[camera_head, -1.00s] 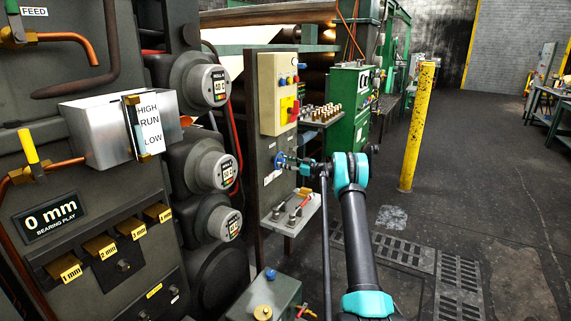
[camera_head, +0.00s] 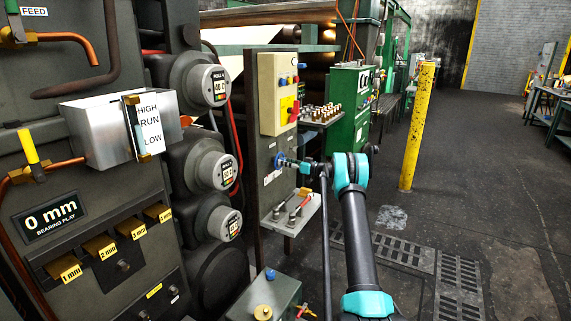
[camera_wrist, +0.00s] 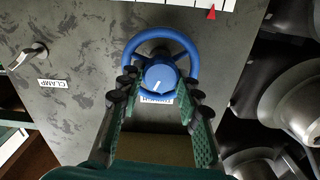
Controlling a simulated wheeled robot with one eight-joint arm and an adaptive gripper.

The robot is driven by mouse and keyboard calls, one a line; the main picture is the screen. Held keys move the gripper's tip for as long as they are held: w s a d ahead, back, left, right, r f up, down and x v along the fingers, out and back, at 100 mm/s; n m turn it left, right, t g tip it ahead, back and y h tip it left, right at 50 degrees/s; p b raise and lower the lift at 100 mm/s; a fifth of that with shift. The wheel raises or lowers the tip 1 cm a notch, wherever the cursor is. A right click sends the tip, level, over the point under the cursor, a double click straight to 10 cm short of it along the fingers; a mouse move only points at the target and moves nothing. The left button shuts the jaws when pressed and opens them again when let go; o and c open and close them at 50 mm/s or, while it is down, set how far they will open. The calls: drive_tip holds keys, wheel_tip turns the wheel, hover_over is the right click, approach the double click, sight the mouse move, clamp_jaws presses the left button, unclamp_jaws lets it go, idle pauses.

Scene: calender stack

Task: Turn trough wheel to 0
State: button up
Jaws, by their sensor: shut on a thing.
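The trough wheel (camera_wrist: 160,36) is a blue ring with a blue hub carrying a white mark, in the wrist view. It is mounted on a dark grey panel. A label below the hub is partly hidden. My gripper (camera_wrist: 158,84) has its two green fingers on either side of the hub and is shut on the wheel. The head view shows the wheel (camera_head: 279,160) small and mostly covered by my gripper (camera_head: 287,162). A white scale (camera_wrist: 200,5) with a red pointer (camera_wrist: 211,14) is cut off at the top of the wrist view; its numbers are not readable.
A clamp handle (camera_wrist: 36,49) with a CLAMP label sits left of the wheel in the wrist view. Large grey round housings (camera_wrist: 290,95) are close on the right. In the head view, a small shelf (camera_head: 292,216) juts out below the wheel, and a yellow post (camera_head: 417,125) stands right.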

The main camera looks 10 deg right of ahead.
drive_tip(key=m, duration=1.3)
drive_tip(key=shift+w+d+f, duration=0.15)
drive_tip(key=shift+d, duration=0.05)
drive_tip(key=shift+m, duration=0.3)
drive_tip(key=o, duration=1.2)
drive_tip(key=shift+c, duration=0.2)
drive_tip(key=v, duration=1.2)
